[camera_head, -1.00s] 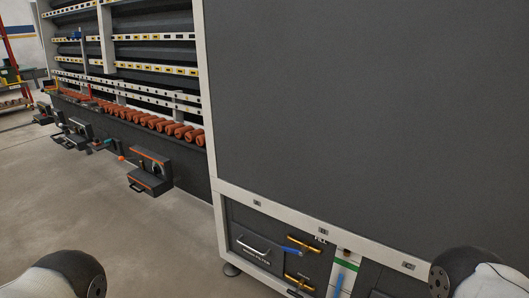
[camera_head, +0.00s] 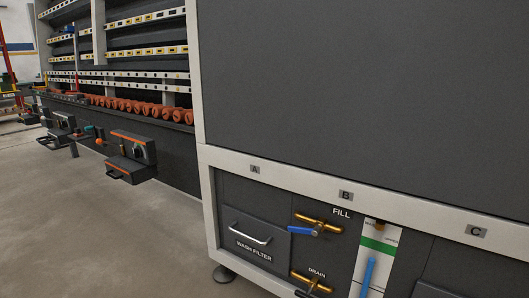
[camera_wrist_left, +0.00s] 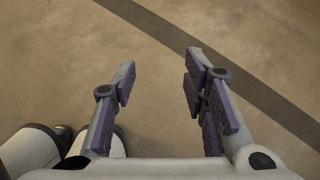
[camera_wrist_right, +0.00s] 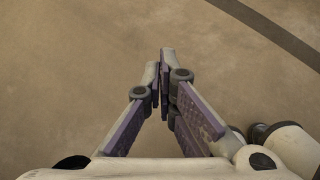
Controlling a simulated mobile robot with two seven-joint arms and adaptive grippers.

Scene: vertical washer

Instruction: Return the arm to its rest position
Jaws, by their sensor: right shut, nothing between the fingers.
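My left gripper (camera_wrist_left: 160,85) is open and empty above the bare floor in the left wrist view. My right gripper (camera_wrist_right: 162,62) is shut with nothing between its fingers, also above bare floor, in the right wrist view. Neither arm shows in the head view now. Both wrist views look down at the floor, and neither gripper touches anything. The vertical washer (camera_head: 360,75) fills the right side of the head view, a large dark panel with a white frame.
The washer's lower front holds a wash filter drawer (camera_head: 255,240), a fill valve (camera_head: 318,224) with a blue lever and a drain valve (camera_head: 312,284). A rack with orange rollers (camera_head: 130,106) and dark boxes (camera_head: 130,160) stands at left. The floor (camera_head: 80,230) before it is clear.

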